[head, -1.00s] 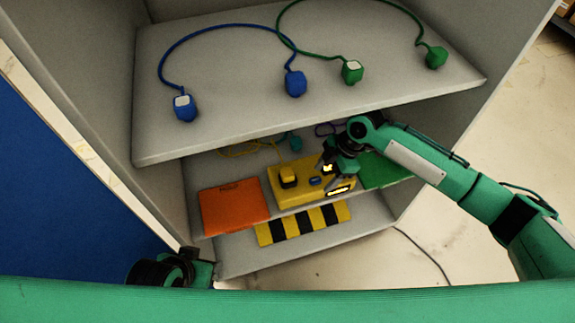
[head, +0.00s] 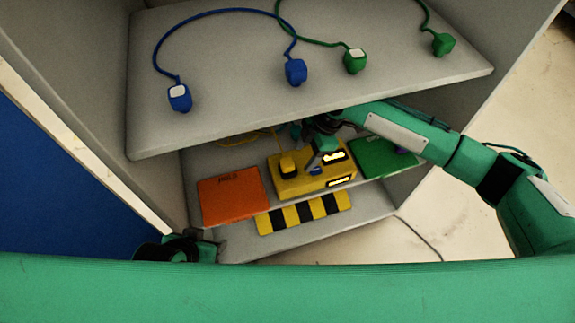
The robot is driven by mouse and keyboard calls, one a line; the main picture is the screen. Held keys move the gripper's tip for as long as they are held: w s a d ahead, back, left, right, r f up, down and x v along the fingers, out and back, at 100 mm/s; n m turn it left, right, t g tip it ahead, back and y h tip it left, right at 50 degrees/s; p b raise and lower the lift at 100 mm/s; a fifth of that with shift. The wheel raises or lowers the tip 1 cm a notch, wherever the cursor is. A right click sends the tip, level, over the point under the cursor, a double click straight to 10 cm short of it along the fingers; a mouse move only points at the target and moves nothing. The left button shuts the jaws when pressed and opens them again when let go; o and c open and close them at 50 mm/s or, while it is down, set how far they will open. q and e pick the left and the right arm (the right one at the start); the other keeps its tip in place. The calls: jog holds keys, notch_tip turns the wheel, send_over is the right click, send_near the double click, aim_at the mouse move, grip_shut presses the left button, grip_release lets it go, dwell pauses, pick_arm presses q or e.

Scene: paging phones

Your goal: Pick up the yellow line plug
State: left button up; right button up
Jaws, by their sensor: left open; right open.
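The yellow line plug (head: 288,164) stands on the left part of a yellow phone box (head: 300,187) on the lower shelf. A yellow cord (head: 240,140) lies behind it toward the back. My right gripper (head: 317,158) is over the box, just right of the yellow plug and apart from it. It is open, with no held thing visible; its wrist is partly hidden by the upper shelf's edge. My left gripper (head: 208,248) is low at the left, outside the shelves, far from the plug and open.
The upper shelf (head: 215,110) overhangs the box and carries blue plugs (head: 179,97) and green plugs (head: 443,44) with cords. An orange panel (head: 232,196) lies left of the box and a green panel (head: 375,158) right. A striped yellow-black strip (head: 303,213) lies below in front.

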aim_at(289, 162)
jog(key=a, duration=0.2)
jog(key=s+a, duration=0.1)
jog(key=shift+a+f, duration=0.35)
jog(key=shift+f, duration=0.05)
jog(key=shift+s+f, duration=0.1)
jog(key=shift+f, duration=0.05)
pick_arm(q)
jog(key=shift+w+d+f, duration=0.2)
jog(key=shift+w+d, duration=0.1)
jog(key=shift+d, duration=0.2)
pick_arm(e)
jog(key=c, duration=1.1)
pick_arm(q)
jog(key=shift+a+r, duration=0.1)
jog(key=shift+a, duration=0.1)
pick_arm(e)
jog(key=shift+r, duration=0.25)
pick_arm(q)
jog(key=shift+s+a+g+y+p, duration=0.4)
jog(key=shift+s+a+g+p, duration=0.4)
jog(key=shift+s+a+p, duration=0.15)
pick_arm(e)
jog(key=shift+r, duration=0.55)
pick_arm(q)
jog(key=shift+a+r, duration=0.1)
jog(key=shift+a, duration=0.05)
